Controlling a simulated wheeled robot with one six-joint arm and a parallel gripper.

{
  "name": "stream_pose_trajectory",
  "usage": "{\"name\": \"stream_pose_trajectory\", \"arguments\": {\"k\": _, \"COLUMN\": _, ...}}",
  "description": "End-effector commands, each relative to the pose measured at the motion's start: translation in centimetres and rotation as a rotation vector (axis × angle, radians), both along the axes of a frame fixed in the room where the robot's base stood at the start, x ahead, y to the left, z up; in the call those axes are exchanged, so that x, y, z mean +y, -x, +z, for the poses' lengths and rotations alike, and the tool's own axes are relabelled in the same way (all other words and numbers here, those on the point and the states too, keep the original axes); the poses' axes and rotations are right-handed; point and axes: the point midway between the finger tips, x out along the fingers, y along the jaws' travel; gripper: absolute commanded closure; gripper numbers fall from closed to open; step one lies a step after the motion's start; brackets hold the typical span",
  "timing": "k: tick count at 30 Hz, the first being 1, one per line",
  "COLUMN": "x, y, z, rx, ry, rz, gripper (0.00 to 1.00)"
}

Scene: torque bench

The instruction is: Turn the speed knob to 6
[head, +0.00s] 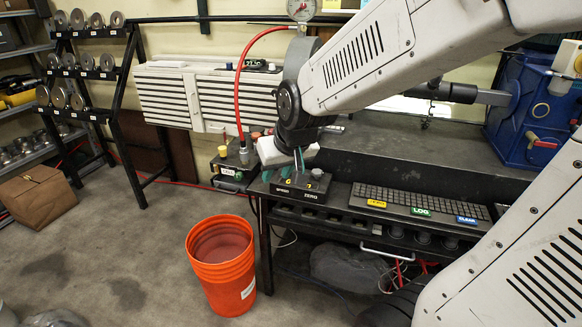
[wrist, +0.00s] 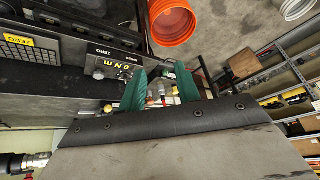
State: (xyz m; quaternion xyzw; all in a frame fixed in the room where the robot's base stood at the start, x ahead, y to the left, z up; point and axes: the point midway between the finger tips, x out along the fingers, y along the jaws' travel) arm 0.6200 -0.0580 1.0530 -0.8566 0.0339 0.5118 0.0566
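The dark control box (head: 300,188) sits at the left front corner of the bench, with SPEED and ZERO lettering and yellow marks on its face. A silver knob (head: 317,173) stands on its right top. My gripper (head: 299,160) is just above the box, partly hidden by my wrist. In the wrist view my gripper's two green fingers (wrist: 161,83) stand apart with a gap and nothing clearly held between them. The control box (wrist: 113,48) lies left of the fingers there, with a knob (wrist: 98,75) near the yellow marks. The speed knob's setting is too small to read.
A keyboard (head: 420,203) with yellow, green and blue labels is right of the box. An orange bucket (head: 222,270) stands on the floor left of the bench. A red hose (head: 240,85) and gauge (head: 301,9) are behind my arm. A blue machine (head: 535,110) is at right.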

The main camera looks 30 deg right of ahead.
Motion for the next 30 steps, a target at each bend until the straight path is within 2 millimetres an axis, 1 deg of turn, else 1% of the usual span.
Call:
{"name": "stream_pose_trajectory", "arguments": {"k": 1, "x": -0.9, "y": -2.4, "z": -1.4, "rx": -0.036, "ry": -0.001, "rz": -0.028, "gripper": 0.67}}
{"name": "stream_pose_trajectory", "arguments": {"k": 3, "x": -2.3, "y": -5.7, "z": -2.9, "rx": -0.112, "ry": 0.008, "rz": -0.067, "gripper": 0.67}}
{"name": "stream_pose_trajectory", "arguments": {"k": 5, "x": -3.6, "y": -8.3, "z": -4.3, "rx": -0.174, "ry": 0.020, "rz": -0.101, "gripper": 0.67}}
{"name": "stream_pose_trajectory", "arguments": {"k": 6, "x": -4.6, "y": -9.9, "z": -5.2, "rx": -0.217, "ry": 0.032, "rz": -0.125, "gripper": 0.67}}
{"name": "stream_pose_trajectory", "arguments": {"k": 9, "x": -7.1, "y": -13.4, "z": -7.8, "rx": -0.321, "ry": 0.061, "rz": -0.181, "gripper": 0.67}}
{"name": "stream_pose_trajectory", "arguments": {"k": 12, "x": -9.8, "y": -15.9, "z": -10.4, "rx": -0.418, "ry": 0.107, "rz": -0.240, "gripper": 0.67}}
{"name": "stream_pose_trajectory", "arguments": {"k": 15, "x": -12.2, "y": -17.5, "z": -12.7, "rx": -0.502, "ry": 0.156, "rz": -0.289, "gripper": 0.67}}
{"name": "stream_pose_trajectory", "arguments": {"k": 19, "x": -14.5, "y": -18.4, "z": -14.9, "rx": -0.582, "ry": 0.212, "rz": -0.333, "gripper": 0.67}}
{"name": "stream_pose_trajectory", "arguments": {"k": 21, "x": -15.3, "y": -18.6, "z": -15.6, "rx": -0.612, "ry": 0.234, "rz": -0.347, "gripper": 0.67}}
{"name": "stream_pose_trajectory", "arguments": {"k": 26, "x": -16.3, "y": -19.0, "z": -16.4, "rx": -0.642, "ry": 0.258, "rz": -0.363, "gripper": 0.67}}
{"name": "stream_pose_trajectory", "arguments": {"k": 30, "x": -17.0, "y": -20.5, "z": -17.0, "rx": -0.645, "ry": 0.260, "rz": -0.364, "gripper": 0.67}}
